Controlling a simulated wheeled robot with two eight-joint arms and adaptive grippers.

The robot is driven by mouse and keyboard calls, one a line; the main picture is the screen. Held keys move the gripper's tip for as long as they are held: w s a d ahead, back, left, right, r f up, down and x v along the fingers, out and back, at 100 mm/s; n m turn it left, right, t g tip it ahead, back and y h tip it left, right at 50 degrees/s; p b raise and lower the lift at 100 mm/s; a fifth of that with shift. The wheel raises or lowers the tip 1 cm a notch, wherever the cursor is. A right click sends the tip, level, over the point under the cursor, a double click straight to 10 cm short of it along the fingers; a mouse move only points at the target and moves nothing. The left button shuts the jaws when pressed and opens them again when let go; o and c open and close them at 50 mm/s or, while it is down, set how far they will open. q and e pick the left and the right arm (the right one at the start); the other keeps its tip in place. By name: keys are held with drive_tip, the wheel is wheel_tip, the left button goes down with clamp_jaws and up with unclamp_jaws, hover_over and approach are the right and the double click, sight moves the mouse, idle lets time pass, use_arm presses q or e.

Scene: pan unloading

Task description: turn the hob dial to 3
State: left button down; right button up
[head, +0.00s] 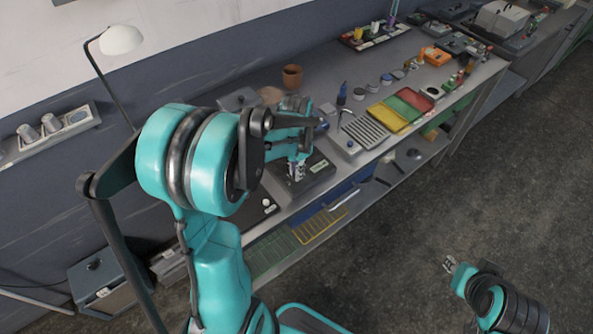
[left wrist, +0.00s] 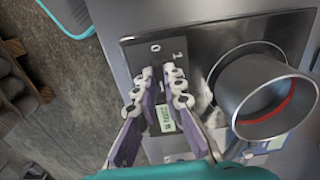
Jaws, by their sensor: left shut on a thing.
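The hob (left wrist: 200,45) is a grey metal panel with a dark strip, marks 0 and 1 and a pale 2000 W label (left wrist: 162,118). In the head view the hob (head: 322,172) is a dark plate at the bench's front edge. My left gripper (left wrist: 160,78) is over the strip, its fingers closed on the hob dial (left wrist: 159,88), which they mostly hide. I cannot read the dial's setting. In the head view my left gripper (head: 296,172) reaches down at the hob's front. My right gripper (head: 449,264) is over the floor, too small to judge.
A ridged grey tray (head: 365,132) and red, green and yellow trays (head: 408,104) lie to the right. A brown pot (head: 292,76) stands behind. The floor at right is clear.

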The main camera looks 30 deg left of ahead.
idle(0.4)
use_arm(q)
drive_tip(key=c, duration=1.6)
unclamp_jaws()
wheel_tip(320, 180, up, 12)
drive_tip(key=shift+r, duration=0.1)
drive_tip(key=s+d+f+n+t+b, duration=0.1)
drive_tip(key=s+d+t, duration=0.1)
drive_tip(key=s+d, duration=0.1)
drive_tip(key=s+d+f+n+t+b, duration=0.1)
drive_tip(key=s+d+f+t, duration=0.1)
drive_tip(key=s+d, duration=0.2)
drive_tip(key=s+d+f+n+t+b, duration=0.1)
drive_tip(key=s+d+n+t, duration=0.1)
drive_tip(key=s+d+t, duration=0.1)
drive_tip(key=shift+s+d+f, duration=0.35)
drive_tip(key=shift+s+d, duration=0.2)
drive_tip(key=shift+d, duration=0.05)
